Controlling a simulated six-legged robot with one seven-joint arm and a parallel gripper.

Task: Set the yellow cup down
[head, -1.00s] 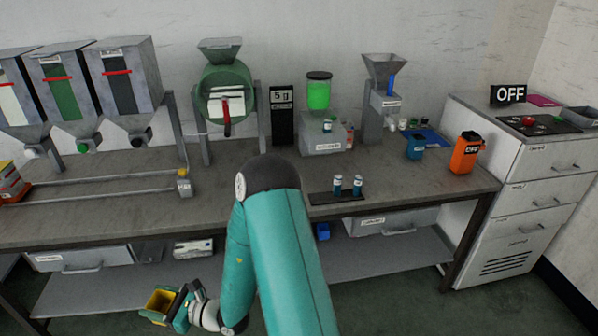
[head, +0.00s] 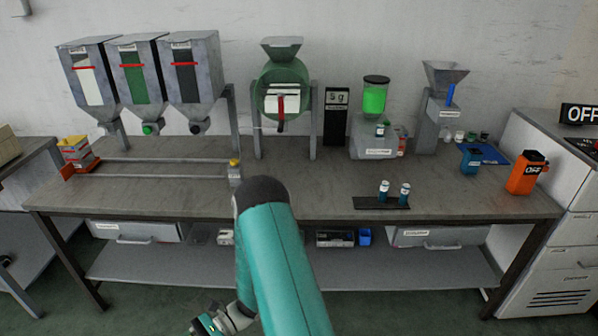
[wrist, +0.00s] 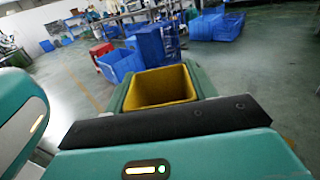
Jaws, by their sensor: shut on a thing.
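The yellow cup shows in the wrist view (wrist: 163,87), with its open top facing the camera and its inside looking empty. My gripper (head: 207,325) is at the bottom edge of the head view, low in front of the workbench (head: 330,205). It is shut on the cup, with green-teal fingers on either side of it in the wrist view. The cup itself is cut off or hidden in the head view. It is held clear of the bench top.
Hoppers (head: 190,75), a green drum mixer (head: 283,90), a green-filled dispenser (head: 375,97), a blue container (head: 470,160) and an orange container (head: 527,172) stand on the bench. Two small vials (head: 394,191) sit near its front edge. The front left of the bench top is bare.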

